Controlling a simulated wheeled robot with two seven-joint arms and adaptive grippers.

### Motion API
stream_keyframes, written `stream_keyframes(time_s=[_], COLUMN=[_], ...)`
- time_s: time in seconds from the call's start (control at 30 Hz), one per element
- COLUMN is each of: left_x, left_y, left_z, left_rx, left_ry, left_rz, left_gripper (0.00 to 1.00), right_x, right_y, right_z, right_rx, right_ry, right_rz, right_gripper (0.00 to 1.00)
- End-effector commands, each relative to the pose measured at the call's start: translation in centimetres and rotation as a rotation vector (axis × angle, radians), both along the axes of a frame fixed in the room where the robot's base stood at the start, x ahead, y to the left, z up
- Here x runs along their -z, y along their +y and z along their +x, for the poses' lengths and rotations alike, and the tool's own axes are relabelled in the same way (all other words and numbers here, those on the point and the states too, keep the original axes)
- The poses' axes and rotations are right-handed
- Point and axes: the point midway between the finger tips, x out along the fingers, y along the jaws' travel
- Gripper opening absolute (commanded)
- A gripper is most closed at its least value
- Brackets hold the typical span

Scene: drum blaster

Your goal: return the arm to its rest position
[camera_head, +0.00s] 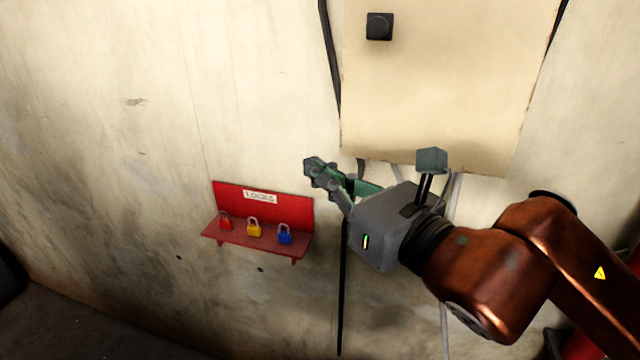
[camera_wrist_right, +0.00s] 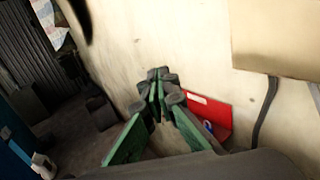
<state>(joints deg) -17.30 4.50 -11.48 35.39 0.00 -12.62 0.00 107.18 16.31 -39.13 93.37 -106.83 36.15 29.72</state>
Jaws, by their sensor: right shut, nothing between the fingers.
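My right arm (camera_head: 500,270) comes in from the lower right of the head view. Its gripper (camera_head: 312,168) is in front of the wall, just below the cream panel and up and right of the red lock shelf. In the right wrist view the green fingers (camera_wrist_right: 160,82) come together at their tips, shut with nothing between them. My left gripper is not in view.
A red shelf (camera_head: 262,238) labelled LOCKS holds a red padlock (camera_head: 225,220), a yellow padlock (camera_head: 254,227) and a blue padlock (camera_head: 285,234). A cream panel (camera_head: 450,80) with a black knob (camera_head: 379,26) is above. Dark cables run down the wall.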

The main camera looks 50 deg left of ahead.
Motion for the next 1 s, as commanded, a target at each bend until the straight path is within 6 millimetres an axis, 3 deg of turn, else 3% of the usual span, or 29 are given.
stream_keyframes(time_s=[0.4,0.57,0.67,0.77,0.87,1.0], left_x=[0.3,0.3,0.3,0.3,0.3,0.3], left_y=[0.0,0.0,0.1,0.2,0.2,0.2], left_z=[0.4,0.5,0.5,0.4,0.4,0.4], left_rx=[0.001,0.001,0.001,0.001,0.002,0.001], left_ry=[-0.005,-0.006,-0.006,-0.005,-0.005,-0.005], left_rz=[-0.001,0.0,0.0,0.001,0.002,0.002], left_gripper=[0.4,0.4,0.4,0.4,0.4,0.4], right_x=[0.0,0.2,-0.2,-1.3,-2.6,-3.2], right_y=[-0.6,-1.7,-4.0,-7.6,-12.0,-19.2], right_z=[-1.1,-1.1,-0.8,0.5,3.0,8.7], right_rx=[-0.005,-0.067,-0.154,-0.245,-0.309,-0.349], right_ry=[0.002,0.091,0.225,0.395,0.564,0.797], right_rz=[0.001,0.05,0.143,0.285,0.449,0.703], right_gripper=[0.0,0.0,0.0,0.0,0.0,0.0])
